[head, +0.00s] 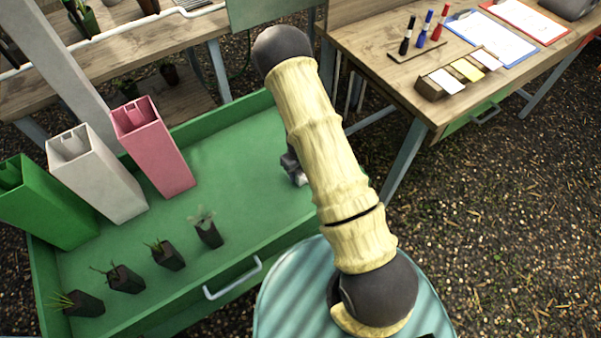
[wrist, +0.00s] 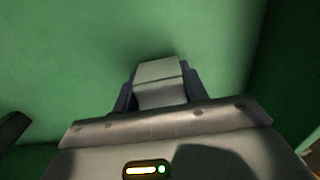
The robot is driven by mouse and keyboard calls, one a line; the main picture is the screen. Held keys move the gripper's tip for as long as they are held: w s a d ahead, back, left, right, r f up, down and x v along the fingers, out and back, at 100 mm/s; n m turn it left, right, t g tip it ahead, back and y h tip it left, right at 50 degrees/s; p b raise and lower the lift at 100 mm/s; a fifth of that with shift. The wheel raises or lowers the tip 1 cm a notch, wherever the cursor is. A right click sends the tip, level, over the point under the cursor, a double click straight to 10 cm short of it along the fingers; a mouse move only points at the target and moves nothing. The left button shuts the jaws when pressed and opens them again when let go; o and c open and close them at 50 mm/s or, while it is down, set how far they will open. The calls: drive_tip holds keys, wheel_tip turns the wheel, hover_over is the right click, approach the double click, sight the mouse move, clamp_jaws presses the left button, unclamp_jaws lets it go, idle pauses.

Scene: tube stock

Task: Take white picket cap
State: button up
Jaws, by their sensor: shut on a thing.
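My gripper (wrist: 158,84) is shut on a small pale, off-white piece, which I take to be the white picket cap (wrist: 160,72). The dark fingers sit on either side of it. In the head view my gripper (head: 292,164) is mostly hidden behind my arm, at the right part of the green tray (head: 235,150). A small whitish bit of the cap (head: 299,178) shows below it. I cannot tell whether the cap touches the tray floor.
Tall pink (head: 153,145), white (head: 97,178) and green (head: 45,205) open-topped containers stand at the tray's left. Several small potted plants (head: 125,279) line its front. A wooden table (head: 385,40) with markers and clipboards stands right. The tray's middle is clear.

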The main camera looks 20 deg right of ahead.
wheel_tip(320, 180, up, 9)
drive_tip(key=shift+f+p, duration=0.1)
drive_tip(key=shift+p, duration=0.55)
drive_tip(key=shift+r+p, duration=0.8)
drive_tip(key=shift+p, duration=0.2)
drive_tip(key=shift+f, duration=0.1)
